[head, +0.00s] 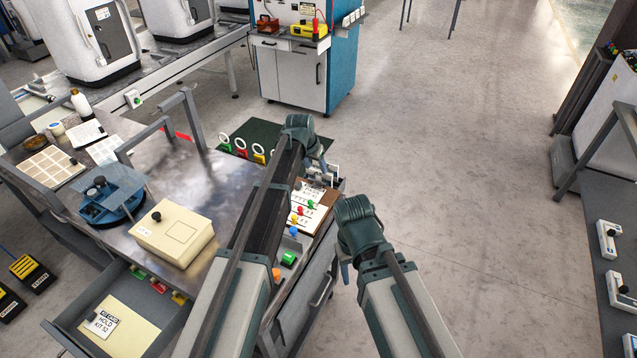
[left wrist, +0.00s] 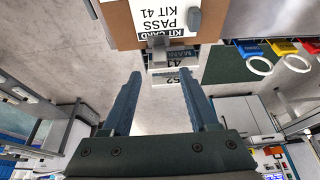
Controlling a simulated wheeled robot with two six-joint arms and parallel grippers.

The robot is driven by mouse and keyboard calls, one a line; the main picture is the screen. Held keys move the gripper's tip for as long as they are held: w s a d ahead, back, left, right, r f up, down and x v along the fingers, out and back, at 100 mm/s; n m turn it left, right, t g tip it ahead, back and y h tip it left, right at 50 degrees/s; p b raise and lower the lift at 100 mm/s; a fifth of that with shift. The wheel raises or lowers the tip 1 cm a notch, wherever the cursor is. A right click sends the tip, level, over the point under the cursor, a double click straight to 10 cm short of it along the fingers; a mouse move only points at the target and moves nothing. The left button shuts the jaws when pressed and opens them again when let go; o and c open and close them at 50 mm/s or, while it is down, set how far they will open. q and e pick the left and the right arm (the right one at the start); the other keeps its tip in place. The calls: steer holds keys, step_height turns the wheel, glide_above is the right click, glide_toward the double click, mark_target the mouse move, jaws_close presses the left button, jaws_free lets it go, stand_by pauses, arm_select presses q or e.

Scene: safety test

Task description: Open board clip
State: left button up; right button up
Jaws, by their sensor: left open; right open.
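A brown board (left wrist: 122,28) carries a white card (left wrist: 165,15) reading "KIT CARD PASS KIT 41" at the top of the left wrist view. A small grey clip-like piece (left wrist: 158,46) sits at its near edge; I cannot tell whether it is open. In the head view the board (head: 328,198) lies at the table's right end, partly hidden by my left arm. My left gripper (left wrist: 162,95) is open and empty, its fingers pointing toward the board's edge, apart from it. It also shows in the head view (head: 318,160). My right gripper (head: 345,268) is open, lower right of the board, beside the table.
Grey labelled holders (left wrist: 172,62) marked 41 and 52 stand just beyond the board's edge. Coloured pegs (head: 300,210) lie by the board. A cream box (head: 172,232), a blue round fixture (head: 115,195) and an open drawer (head: 120,315) are to the left.

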mark_target(319, 175)
arm_select(q)
steer(key=b+x, duration=0.5)
steer(key=x, duration=0.1)
steer(key=shift+w+f, duration=0.15)
steer(key=shift+f, duration=0.2)
steer(key=shift+r, duration=0.1)
jaws_close()
